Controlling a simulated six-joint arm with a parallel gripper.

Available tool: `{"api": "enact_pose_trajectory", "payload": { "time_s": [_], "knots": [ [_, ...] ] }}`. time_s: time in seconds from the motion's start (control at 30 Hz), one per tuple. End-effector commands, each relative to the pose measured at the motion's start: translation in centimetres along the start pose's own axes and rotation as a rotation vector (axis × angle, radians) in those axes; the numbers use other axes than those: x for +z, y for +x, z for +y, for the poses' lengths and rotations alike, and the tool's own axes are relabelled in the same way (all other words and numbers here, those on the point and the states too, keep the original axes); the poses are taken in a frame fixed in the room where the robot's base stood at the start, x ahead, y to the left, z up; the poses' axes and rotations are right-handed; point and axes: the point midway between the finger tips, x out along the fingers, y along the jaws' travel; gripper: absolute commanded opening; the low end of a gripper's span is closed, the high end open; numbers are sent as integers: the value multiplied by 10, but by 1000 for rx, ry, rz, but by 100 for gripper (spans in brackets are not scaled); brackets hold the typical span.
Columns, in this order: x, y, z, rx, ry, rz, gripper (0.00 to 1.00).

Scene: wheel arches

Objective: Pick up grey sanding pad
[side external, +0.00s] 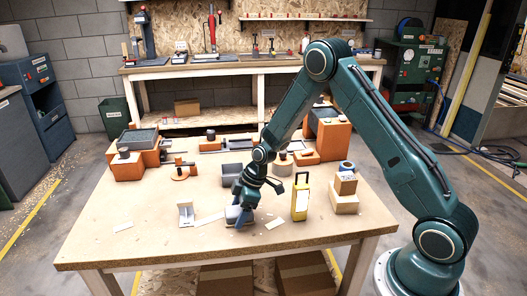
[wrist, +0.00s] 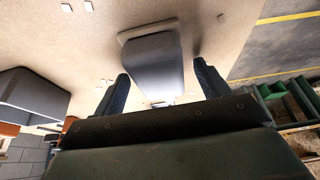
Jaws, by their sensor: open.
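The grey sanding pad (wrist: 152,58), a rounded grey block on a thin beige base, lies on the table in the wrist view. In the side external view the pad (side external: 238,215) is near the table's front middle, partly hidden by my gripper (side external: 243,203). My gripper points down at it. In the wrist view my gripper (wrist: 161,74) is open, with one finger on each side of the pad. Gaps show between the fingers and the pad; I cannot tell the exact height of the fingertips.
A yellow tool (side external: 300,201) stands to the right, with stacked cardboard boxes (side external: 344,194) beyond it. A white bracket (side external: 186,214) stands to the left. Another dark grey block (side external: 231,174) sits just behind. Orange parts (side external: 127,167) line the back. The table's front is mostly clear.

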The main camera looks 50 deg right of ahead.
Motion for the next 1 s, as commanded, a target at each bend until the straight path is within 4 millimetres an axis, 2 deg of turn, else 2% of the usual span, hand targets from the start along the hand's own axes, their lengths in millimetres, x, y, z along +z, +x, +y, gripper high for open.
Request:
{"api": "enact_pose_trajectory", "payload": {
  "time_s": [0.47,0.6,0.7,1.0],
  "knots": [
    [0,0,0,0,0,0,75],
    [0,0,0,0,0,0,47],
    [0,0,0,0,0,0,31],
    [-1,-1,0,0,0,0,31]
  ]
}}
